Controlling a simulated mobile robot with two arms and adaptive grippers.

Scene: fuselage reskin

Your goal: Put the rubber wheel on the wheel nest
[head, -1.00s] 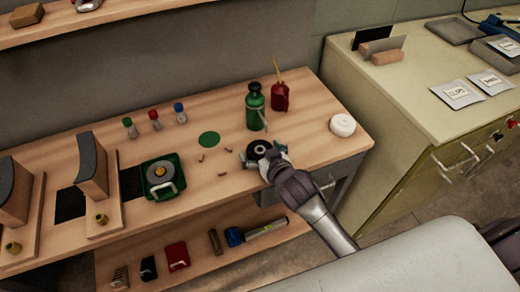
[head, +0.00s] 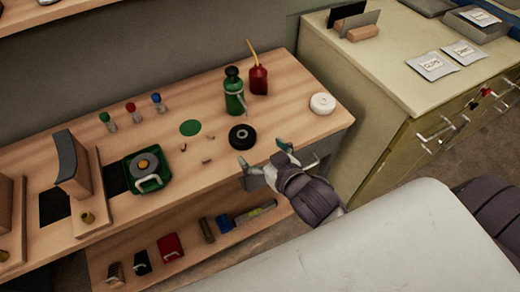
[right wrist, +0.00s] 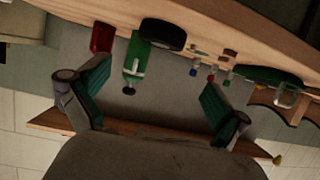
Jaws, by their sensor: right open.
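The rubber wheel, a black ring with a pale centre (head: 242,137), lies flat on the wooden bench near its front edge. In the right wrist view it is the dark round thing near the top (right wrist: 162,34). A flat green disc (head: 190,127) lies on the bench left of the wheel, bare; I cannot tell whether it is the wheel nest. My right gripper (head: 264,158) is open and empty, its fingers just in front of the wheel at the bench's front edge, apart from it. Its fingers also show in the right wrist view (right wrist: 155,82). My left gripper is out of view.
A green bottle (head: 234,95) and red oil can (head: 258,79) stand behind the wheel. A white round item (head: 323,103) is to the right. A green tray (head: 130,184) holding a grey disc is at left. Small curved bits lie between disc and wheel.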

